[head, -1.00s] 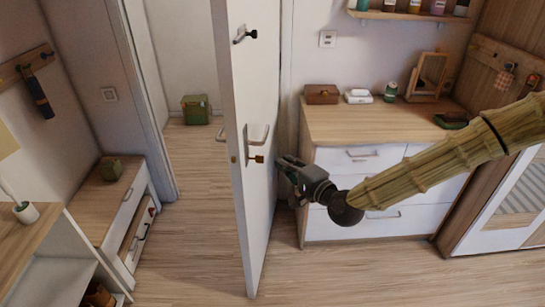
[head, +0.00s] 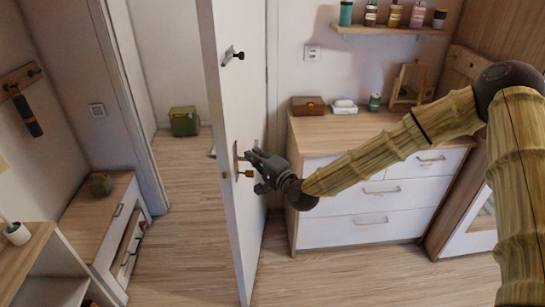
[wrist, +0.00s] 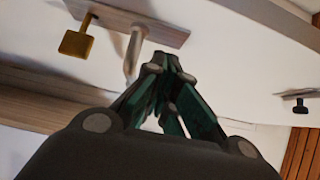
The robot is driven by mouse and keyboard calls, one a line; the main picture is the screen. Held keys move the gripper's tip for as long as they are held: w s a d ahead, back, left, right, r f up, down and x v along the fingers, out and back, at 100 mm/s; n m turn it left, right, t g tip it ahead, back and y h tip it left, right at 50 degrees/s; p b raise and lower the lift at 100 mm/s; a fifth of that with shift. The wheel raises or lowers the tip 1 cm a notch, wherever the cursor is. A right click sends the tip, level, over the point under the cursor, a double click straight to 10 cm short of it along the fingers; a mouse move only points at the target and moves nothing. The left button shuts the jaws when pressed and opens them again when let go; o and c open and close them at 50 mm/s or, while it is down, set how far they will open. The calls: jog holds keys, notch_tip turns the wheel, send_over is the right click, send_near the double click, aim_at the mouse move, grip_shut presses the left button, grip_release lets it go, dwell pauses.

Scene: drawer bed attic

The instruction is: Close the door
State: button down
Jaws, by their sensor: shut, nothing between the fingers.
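The white door (head: 236,130) stands open, seen nearly edge-on in the head view, with the doorway to its left. My gripper (head: 251,158) is at the right face of the door, at the height of its handle. The door handle (wrist: 134,50) shows in the wrist view just beyond my fingertips (wrist: 168,62), on a long plate with a brass key or knob (wrist: 76,42). The fingers are shut with nothing between them. I cannot tell whether they touch the handle. In the head view the gripper hides most of the handle.
A white dresser (head: 350,218) with a wooden top stands right of the door, under a shelf (head: 390,30). A low drawer bench (head: 95,215) stands left of the doorway, one drawer partly open. A green box (head: 184,121) sits beyond the doorway. Floor around the door is clear.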

aim_at(235, 146)
jog(key=shift+w+a+p, duration=0.15)
jog(key=shift+a+p, duration=0.2)
jog(key=shift+a, duration=0.45)
jog(key=shift+w+a+p, duration=0.1)
jog(key=shift+a+p, duration=0.2)
jog(key=shift+a, duration=0.5)
